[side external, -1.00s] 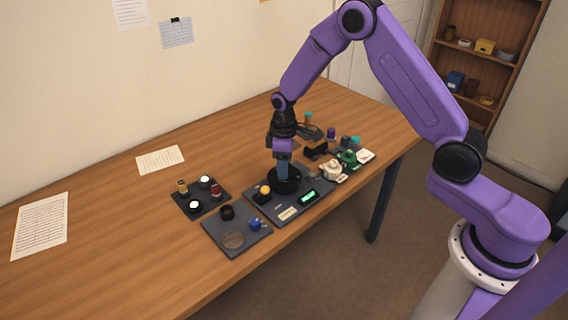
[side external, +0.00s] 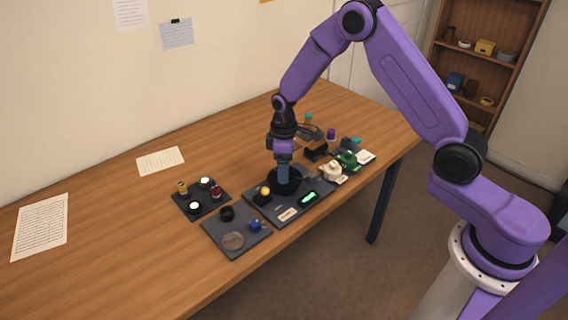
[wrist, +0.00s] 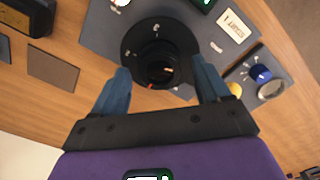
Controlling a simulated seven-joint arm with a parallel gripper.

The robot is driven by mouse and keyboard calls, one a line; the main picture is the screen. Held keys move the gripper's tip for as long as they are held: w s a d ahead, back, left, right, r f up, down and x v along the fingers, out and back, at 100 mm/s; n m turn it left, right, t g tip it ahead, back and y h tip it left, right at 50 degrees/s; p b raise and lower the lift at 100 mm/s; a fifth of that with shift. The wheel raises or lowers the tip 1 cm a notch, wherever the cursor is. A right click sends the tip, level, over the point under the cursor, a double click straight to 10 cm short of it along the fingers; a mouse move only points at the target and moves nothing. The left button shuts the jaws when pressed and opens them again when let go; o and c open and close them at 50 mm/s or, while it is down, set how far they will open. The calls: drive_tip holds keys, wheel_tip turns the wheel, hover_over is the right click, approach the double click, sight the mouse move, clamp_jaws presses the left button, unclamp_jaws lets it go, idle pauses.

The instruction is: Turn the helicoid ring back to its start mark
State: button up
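The helicoid ring appears as a dark round part (wrist: 160,40) with a wide black flange and a raised central barrel, fixed on a grey board. Small pale marks sit on the flange, a red mark near its lower edge and an orange mark inside the barrel. In the side view the black lens part (side external: 293,186) is partly hidden by my gripper (side external: 283,180). In the wrist view my gripper (wrist: 161,68) is open, its two blue fingers spread on either side of the barrel. I see a gap between fingers and barrel. Whether they touch the flange is unclear.
Green and cream parts crowd the right. The table's left is mostly clear.

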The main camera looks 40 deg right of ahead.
drive_tip(key=shift+r, duration=0.15)
wheel_tip(320, 180, up, 17)
idle(0.5)
drive_tip(key=shift+r, duration=0.1)
drive_tip(key=s+a+r+n, duration=0.1)
drive_tip(key=s+a, duration=0.1)
drive_tip(key=s, duration=0.6)
drive_tip(key=s+a+r+n, duration=0.1)
drive_tip(key=s+a, duration=0.2)
drive_tip(key=s, duration=0.5)
drive_tip(key=s+d+f, duration=0.1)
drive_tip(key=s+d, duration=0.2)
drive_tip(key=s, duration=0.6)
drive_tip(key=s+d+f+n, duration=0.1)
drive_tip(key=s+d, duration=0.1)
drive_tip(key=s, duration=0.8)
drive_tip(key=shift+s+d+n, duration=0.2)
drive_tip(key=shift+d+n, duration=0.1)
drive_tip(key=shift+d, duration=0.1)
